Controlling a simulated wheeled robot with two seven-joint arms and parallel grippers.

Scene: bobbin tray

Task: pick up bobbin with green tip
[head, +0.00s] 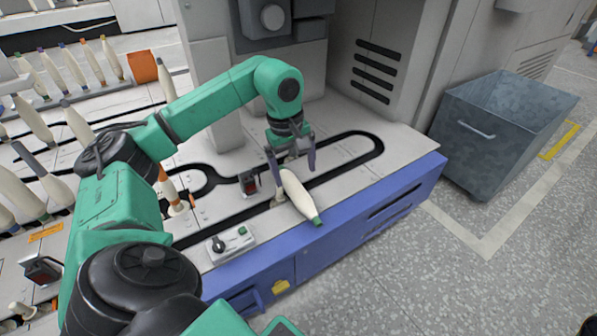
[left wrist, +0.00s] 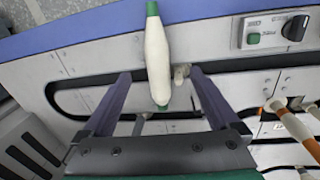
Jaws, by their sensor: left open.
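The bobbin with the green tip (head: 298,194) is cream-white and lies or leans on the machine's light top, its green tip pointing to the front blue edge. I cannot tell whether it lies flat. My left gripper (head: 291,158) is open above its rear end, fingers pointing down. In the left wrist view the bobbin (left wrist: 157,52) runs up from between the open fingers of my left gripper (left wrist: 160,76), with a gap on both sides. Its green tip is at the top, over the blue edge, and a little green shows at its near end. My right gripper is not in view.
A small control box (head: 231,244) with a black knob and green button sits left of the bobbin. An orange-and-white bobbin (head: 173,193) stands farther left, with several others beyond. A grey metal bin (head: 482,145) stands on the floor at right. The top right of the bobbin is clear.

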